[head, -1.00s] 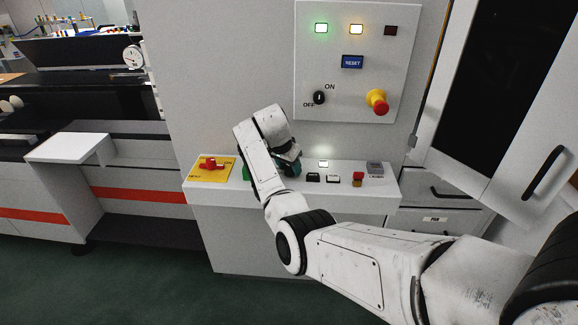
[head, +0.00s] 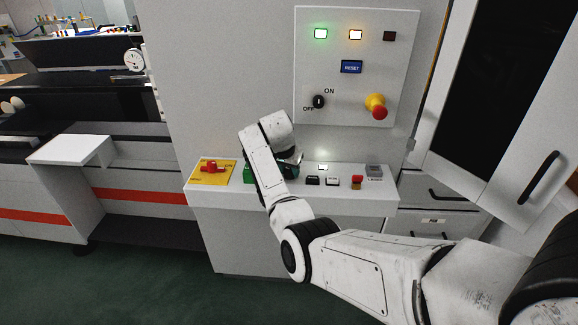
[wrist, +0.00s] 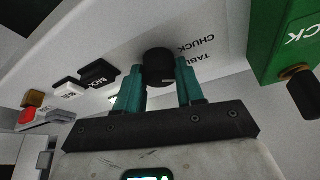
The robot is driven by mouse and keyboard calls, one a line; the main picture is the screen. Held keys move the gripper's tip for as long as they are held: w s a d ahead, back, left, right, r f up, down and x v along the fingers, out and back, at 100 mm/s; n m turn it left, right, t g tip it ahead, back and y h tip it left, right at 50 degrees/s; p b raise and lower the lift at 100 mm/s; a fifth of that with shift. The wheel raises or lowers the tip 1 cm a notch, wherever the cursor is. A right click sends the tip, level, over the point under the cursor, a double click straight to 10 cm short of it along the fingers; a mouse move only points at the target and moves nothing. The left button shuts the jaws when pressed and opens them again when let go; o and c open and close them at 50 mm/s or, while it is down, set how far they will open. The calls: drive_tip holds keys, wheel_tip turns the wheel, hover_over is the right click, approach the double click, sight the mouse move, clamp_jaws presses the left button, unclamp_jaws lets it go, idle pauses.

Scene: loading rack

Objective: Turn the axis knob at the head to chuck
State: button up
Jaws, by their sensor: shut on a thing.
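The axis knob is a small black round knob (wrist: 158,66) on the white sloping console (head: 346,171). In the wrist view it sits between the two teal fingers of my gripper (wrist: 158,88), which are shut on it from both sides. The printed words TABLE and CHUCK (wrist: 197,48) stand beside the knob, upside down in this view. I cannot make out clearly where the knob points.
A green box (wrist: 283,40) with a black knob is close beside my gripper. BACK (wrist: 99,74) and RUN (wrist: 69,88) buttons lie on the other side. A red switch on a yellow plate (head: 212,170) is at the console's left. A control panel (head: 356,66) is above.

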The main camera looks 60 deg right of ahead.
drive_tip(key=n+t+p, duration=0.1)
drive_tip(key=n+p, duration=0.1)
drive_tip(key=n, duration=0.1)
drive_tip(key=shift+s+r+n+p, duration=0.1)
drive_tip(key=shift+r+n+p, duration=0.05)
drive_tip(key=shift+n+p, duration=0.25)
drive_tip(key=shift+n+t+y+p, duration=0.45)
drive_tip(key=shift+n+t, duration=0.15)
drive_tip(key=shift+n, duration=0.3)
drive_tip(key=o, duration=1)
drive_tip(key=shift+o, duration=0.2)
drive_tip(key=b+v, duration=0.1)
drive_tip(key=v, duration=0.9)
drive_tip(key=shift+r, duration=0.25)
drive_tip(key=shift+a, duration=0.15)
